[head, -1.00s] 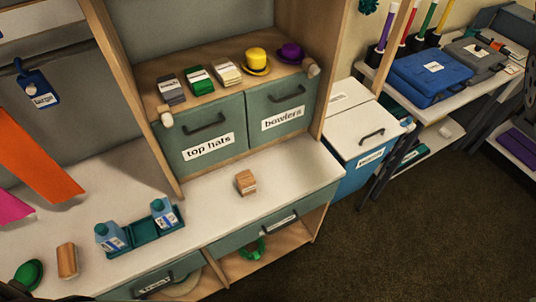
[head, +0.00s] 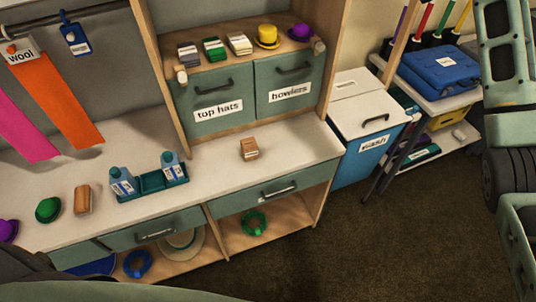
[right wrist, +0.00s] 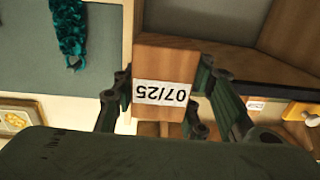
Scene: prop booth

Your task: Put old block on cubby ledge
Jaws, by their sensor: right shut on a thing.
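A wooden block with a white "07/25" label (right wrist: 162,92) is held between the fingers of my right gripper (right wrist: 165,108) in the right wrist view. The label reads upside down there. In the head view my right arm is at the right edge, and its gripper and held block are out of sight. A second wooden block (head: 249,149) lies on the white counter, and a third (head: 83,199) stands at its left part; I cannot read labels on them. The ledge (head: 221,60) above the "top hats" and "bowlers" drawers holds folded stacks and two hats. My left gripper is not in view.
A teal tray (head: 130,194) with two blue bottles, a green hat (head: 48,209) and a purple hat (head: 7,231) occupy the left counter. The counter's right part is mostly clear. A white-topped bin (head: 355,115) and a shelf with a blue case (head: 437,75) stand right.

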